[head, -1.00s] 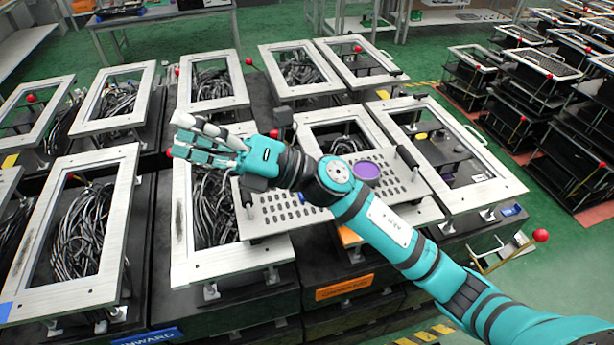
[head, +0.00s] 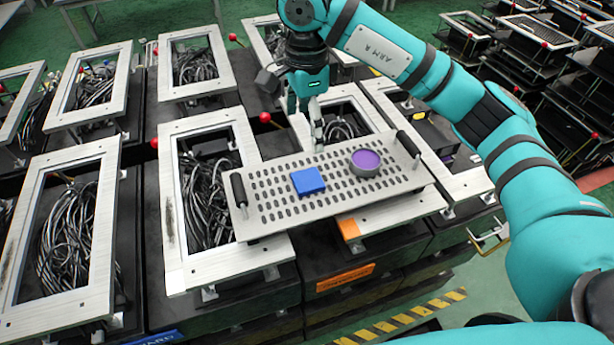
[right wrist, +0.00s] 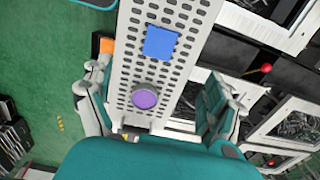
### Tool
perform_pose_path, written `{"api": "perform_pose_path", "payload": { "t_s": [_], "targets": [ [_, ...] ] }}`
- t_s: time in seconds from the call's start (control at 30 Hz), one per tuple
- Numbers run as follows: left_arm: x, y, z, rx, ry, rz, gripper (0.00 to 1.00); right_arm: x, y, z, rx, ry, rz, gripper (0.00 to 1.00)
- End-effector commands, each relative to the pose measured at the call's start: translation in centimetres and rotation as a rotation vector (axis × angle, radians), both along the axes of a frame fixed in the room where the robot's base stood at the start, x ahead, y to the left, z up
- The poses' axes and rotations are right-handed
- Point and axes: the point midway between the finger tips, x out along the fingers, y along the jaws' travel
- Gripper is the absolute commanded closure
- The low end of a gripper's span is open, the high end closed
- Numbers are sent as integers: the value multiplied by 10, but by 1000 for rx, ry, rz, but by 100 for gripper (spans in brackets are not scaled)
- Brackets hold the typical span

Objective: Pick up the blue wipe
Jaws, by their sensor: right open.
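The blue wipe (head: 308,181) is a flat blue square lying on a perforated metal tray (head: 268,212), left of its middle. It also shows in the right wrist view (right wrist: 160,43). My right gripper (head: 307,125) is at the far edge of the tray, behind the wipe and apart from it. In the right wrist view the fingers of the right gripper (right wrist: 158,95) are spread wide with nothing between them held. A round grey holder with a purple top (head: 366,162) stands on the tray, right of the wipe. My left gripper is not in view.
The tray has black handles at its left (head: 239,189) and right (head: 407,143) ends and rests across metal frames. Open frames with cable bundles (head: 205,197) surround it. Red lever knobs (head: 265,117) stick up behind the tray.

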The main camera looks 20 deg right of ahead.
Motion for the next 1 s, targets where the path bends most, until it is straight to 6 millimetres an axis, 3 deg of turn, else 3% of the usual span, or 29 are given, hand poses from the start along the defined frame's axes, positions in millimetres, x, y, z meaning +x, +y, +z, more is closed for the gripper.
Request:
{"api": "perform_pose_path", "payload": {
  "t_s": [0.2,0.4,0.67,0.8,1.0],
  "targets": [
    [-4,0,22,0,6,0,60,-2,0,-47,1,6,1,11],
    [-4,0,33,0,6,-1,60,-1,1,-82,3,5,0,11],
    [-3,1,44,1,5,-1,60,-1,2,-101,4,4,2,11],
    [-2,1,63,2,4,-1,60,-3,4,-120,3,7,0,11],
    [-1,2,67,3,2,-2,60,-2,4,-144,3,2,1,11]
  ]
}}
